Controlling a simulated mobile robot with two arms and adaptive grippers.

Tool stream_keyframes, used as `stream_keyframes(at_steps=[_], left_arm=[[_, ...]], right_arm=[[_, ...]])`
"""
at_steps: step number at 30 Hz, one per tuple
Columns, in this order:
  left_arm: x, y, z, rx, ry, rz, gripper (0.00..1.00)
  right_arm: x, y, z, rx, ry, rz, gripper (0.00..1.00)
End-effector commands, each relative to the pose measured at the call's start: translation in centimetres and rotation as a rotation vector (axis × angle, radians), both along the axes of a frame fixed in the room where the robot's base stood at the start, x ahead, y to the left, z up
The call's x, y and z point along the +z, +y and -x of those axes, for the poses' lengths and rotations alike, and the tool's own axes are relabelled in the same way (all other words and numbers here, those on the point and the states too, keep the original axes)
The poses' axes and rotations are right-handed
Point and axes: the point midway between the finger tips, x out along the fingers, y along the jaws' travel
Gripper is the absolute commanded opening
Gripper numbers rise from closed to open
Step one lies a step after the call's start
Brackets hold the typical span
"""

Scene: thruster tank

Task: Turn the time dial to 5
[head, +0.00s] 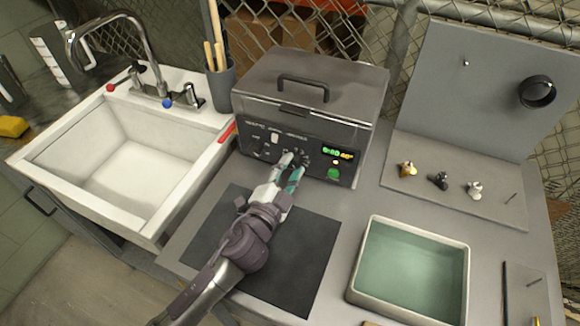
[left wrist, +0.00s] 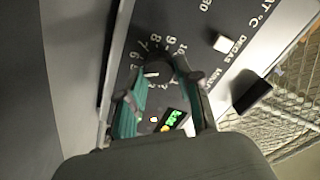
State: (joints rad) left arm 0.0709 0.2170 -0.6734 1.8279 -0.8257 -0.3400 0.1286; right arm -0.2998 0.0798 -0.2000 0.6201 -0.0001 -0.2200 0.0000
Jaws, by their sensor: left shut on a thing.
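The time dial (left wrist: 158,71) is a round black knob with a white pointer line, on a dark panel with white numbers around it. In the left wrist view the pointer faces left, just below the 6, near where the 5 sits; the exact mark is hard to read. My left gripper (left wrist: 160,102) has its green-padded fingers shut on the dial, one on each side. In the head view my left gripper (head: 291,168) reaches the front panel of the grey ultrasonic cleaner (head: 265,115) and partly hides the dial. My right gripper is not in view.
A lit display (head: 338,153) and a green button (head: 334,173) are right of the dial. A white sink (head: 205,140) is at left. A water-filled tray (head: 372,235) is at front right. Small fittings stand on a grey board (head: 440,205). A dark mat (head: 315,255) lies under my arm.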

Motion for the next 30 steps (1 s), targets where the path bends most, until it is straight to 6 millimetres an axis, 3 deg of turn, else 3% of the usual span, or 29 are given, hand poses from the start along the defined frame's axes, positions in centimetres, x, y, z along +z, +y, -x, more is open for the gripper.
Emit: stream_keyframes(at_steps=[6,7,11,22,30], left_arm=[[-0.1,0.0,0.0,0.000,0.000,0.000,0.00],[-0.1,0.0,0.0,0.000,0.000,0.000,0.39],[-0.1,0.0,0.0,0.000,0.000,0.001,0.59],[-0.1,0.2,0.5,0.000,0.002,0.000,0.59],[-0.2,2.2,5.0,0.001,0.006,0.001,0.59]], right_arm=[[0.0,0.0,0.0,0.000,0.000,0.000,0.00],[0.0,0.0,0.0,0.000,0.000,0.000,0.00],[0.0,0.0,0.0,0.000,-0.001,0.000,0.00],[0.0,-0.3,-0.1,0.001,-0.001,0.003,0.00],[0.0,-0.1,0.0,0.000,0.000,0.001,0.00]])
